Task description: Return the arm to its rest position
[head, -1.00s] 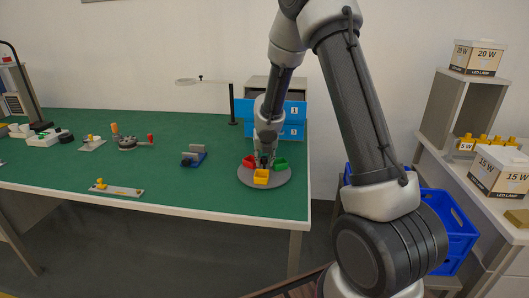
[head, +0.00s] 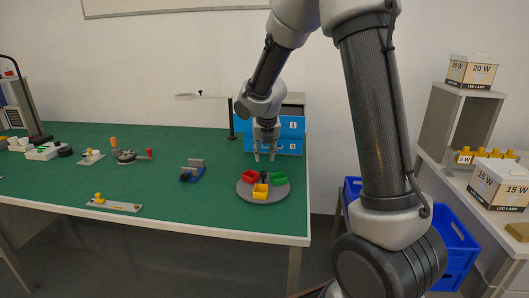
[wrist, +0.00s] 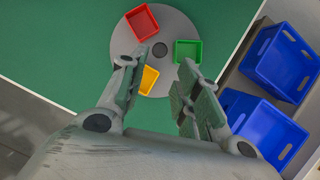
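The grey turntable (head: 244,193) carries a red bin (head: 250,177), a yellow bin (head: 260,192) and a green bin (head: 279,179). The wrist view also shows the red bin (wrist: 142,22), the green bin (wrist: 188,51) and the yellow bin (wrist: 149,80), partly behind a finger. My arm is bent above the table's right end.
Blue drawers (head: 290,135) and a lamp stand (head: 232,120) stand close by at the back. Blue crates (head: 455,235) and a shelf with boxes (head: 499,184) lie to the right. The table's front middle is mostly clear.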

